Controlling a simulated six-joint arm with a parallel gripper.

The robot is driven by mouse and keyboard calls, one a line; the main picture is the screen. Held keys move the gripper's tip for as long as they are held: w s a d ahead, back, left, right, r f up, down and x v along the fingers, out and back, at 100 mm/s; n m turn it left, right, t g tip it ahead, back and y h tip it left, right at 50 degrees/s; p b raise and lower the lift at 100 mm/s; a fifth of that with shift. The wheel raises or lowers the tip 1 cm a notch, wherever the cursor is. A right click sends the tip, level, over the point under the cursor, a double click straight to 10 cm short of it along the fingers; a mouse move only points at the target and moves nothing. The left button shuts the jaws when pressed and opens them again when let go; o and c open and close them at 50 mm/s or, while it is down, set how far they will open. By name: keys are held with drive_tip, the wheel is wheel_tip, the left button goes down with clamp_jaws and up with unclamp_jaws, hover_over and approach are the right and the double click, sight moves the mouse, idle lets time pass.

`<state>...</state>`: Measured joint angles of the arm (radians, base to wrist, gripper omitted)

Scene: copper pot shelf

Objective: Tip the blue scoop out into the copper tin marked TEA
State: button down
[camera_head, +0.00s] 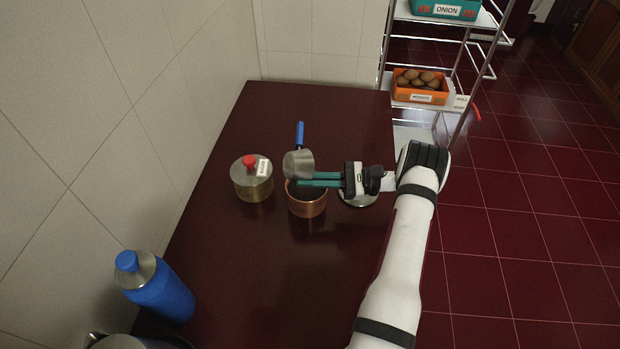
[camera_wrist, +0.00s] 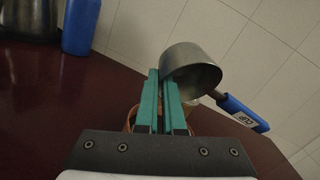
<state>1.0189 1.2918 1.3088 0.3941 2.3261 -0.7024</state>
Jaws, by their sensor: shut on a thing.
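The blue scoop is a grey metal cup (camera_head: 298,164) with a blue handle (camera_head: 301,134) pointing away toward the back. My gripper (camera_head: 302,180) has its teal fingers shut on the wall of the scoop's cup, above the copper tin (camera_head: 307,207). In the wrist view the cup (camera_wrist: 188,66) is tilted, its mouth turned toward the lower right. Its handle (camera_wrist: 244,114) has a white label there. No contents show in the cup. The copper tin is open and upright on the table; its inside is dark and partly hidden by the fingers. No TEA mark is readable.
A brass tin (camera_head: 255,188) with a red-knobbed lid stands left of the copper tin. A round metal disc (camera_head: 359,202) lies partly under my gripper. A blue bottle (camera_head: 164,293) stands front left by the wall. A rack with an orange crate (camera_head: 420,96) stands behind right.

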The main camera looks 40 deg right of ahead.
drive_tip(key=g+h, duration=0.1)
drive_tip(key=a+n+g+h, duration=0.1)
drive_tip(key=h, duration=0.1)
drive_tip(key=shift+w+r, duration=0.15)
drive_tip(key=shift+r, duration=0.2)
drive_tip(key=w+a+r+n+g+h, duration=0.1)
drive_tip(key=a+r+n+g+h, duration=0.3)
drive_tip(key=h, duration=1.2)
drive_tip(key=shift+w+a+r+g+h, duration=0.2)
drive_tip(key=shift+a+g+h, duration=0.1)
drive_tip(key=shift+a+g, duration=0.55)
drive_tip(key=shift+d, duration=0.1)
wheel_tip(320, 180, up, 6)
drive_tip(key=shift+f, duration=0.1)
